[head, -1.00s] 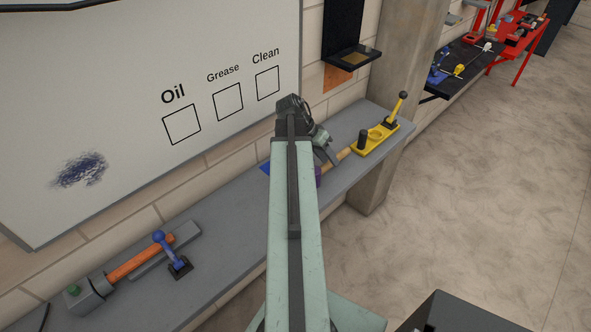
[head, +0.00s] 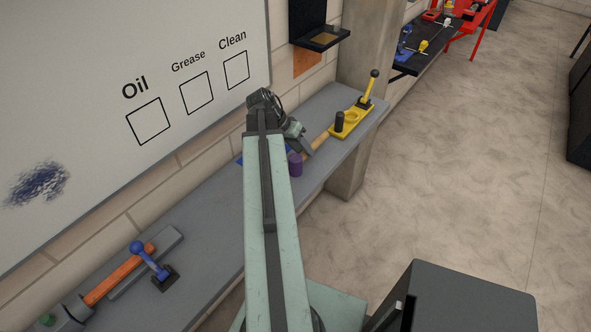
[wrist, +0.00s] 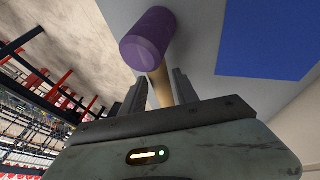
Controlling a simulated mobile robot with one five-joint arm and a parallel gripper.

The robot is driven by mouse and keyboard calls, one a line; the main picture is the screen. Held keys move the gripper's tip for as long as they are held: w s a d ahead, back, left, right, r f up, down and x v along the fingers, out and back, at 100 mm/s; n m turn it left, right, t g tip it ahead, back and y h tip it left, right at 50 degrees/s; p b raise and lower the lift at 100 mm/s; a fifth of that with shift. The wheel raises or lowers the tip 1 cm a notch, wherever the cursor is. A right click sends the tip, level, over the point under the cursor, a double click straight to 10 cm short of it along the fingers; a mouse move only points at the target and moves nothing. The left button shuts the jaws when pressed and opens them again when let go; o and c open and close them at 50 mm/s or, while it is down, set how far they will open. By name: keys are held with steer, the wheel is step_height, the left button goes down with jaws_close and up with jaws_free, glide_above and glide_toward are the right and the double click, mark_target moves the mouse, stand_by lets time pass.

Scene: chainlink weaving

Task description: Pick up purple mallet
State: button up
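The purple mallet lies on the grey bench in the head view, its purple head (head: 295,164) beside my arm and its wooden handle (head: 319,143) pointing up and right. My gripper (head: 302,146) is over the bench at the handle, near the head. In the wrist view the purple head (wrist: 147,36) is beyond the fingertips, and the handle (wrist: 161,85) runs back between the two fingers of my gripper (wrist: 158,82). The fingers look apart, one on each side of the handle. I cannot tell whether either touches it.
A yellow fixture (head: 352,122) with an upright lever stands by the handle's far end. A blue patch (head: 249,157) lies on the bench, partly behind my arm. An orange-handled tool (head: 120,275) and a blue-knobbed lever (head: 152,262) are at the lower left. A whiteboard wall backs the bench.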

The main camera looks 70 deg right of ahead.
steer(key=b+x, duration=0.1)
steer(key=x, duration=0.2)
steer(key=shift+r, duration=0.15)
jaws_close()
stand_by(1.1)
